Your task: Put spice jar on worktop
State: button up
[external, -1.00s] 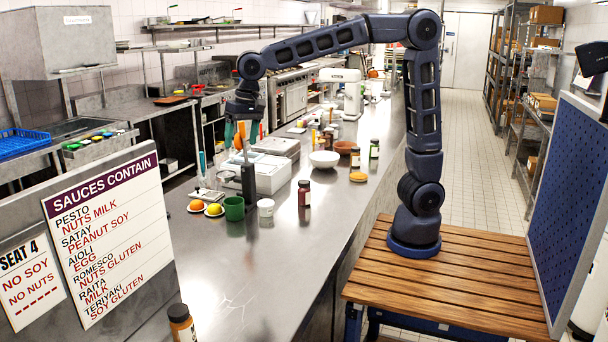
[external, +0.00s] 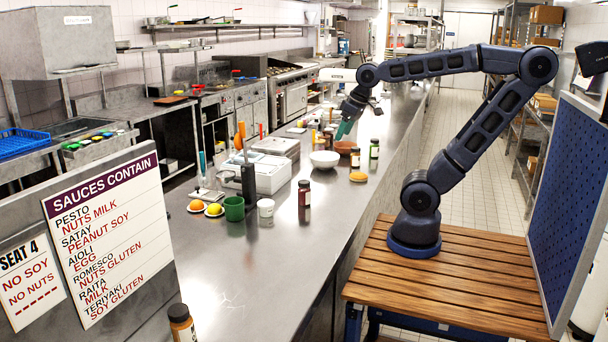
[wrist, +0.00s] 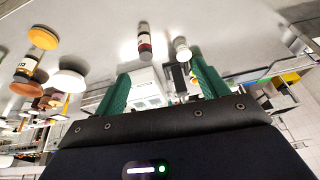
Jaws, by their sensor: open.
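A jar with a dark red-brown body and pale label (external: 304,193) stands upright on the steel worktop (external: 270,265), near its right edge; I take it as the spice jar, though other jars are similar. It also shows in the wrist view (wrist: 144,42). My gripper (external: 343,130) has green fingers and is raised above the bowls, farther along the worktop than this jar and apart from it. In the wrist view my gripper (wrist: 160,66) has its fingers wide apart with nothing held between them.
A white tub (external: 266,208) and green cup (external: 234,208) stand left of the jar. A white bowl (external: 324,159), brown bowl (external: 345,147) and labelled bottle (external: 374,149) are beyond it. Another jar (external: 182,323) is at the front left.

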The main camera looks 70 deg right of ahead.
jog(key=s, duration=0.1)
jog(key=s+d+f, duration=0.2)
jog(key=shift+s+f, duration=0.25)
jog(key=shift+s, duration=0.15)
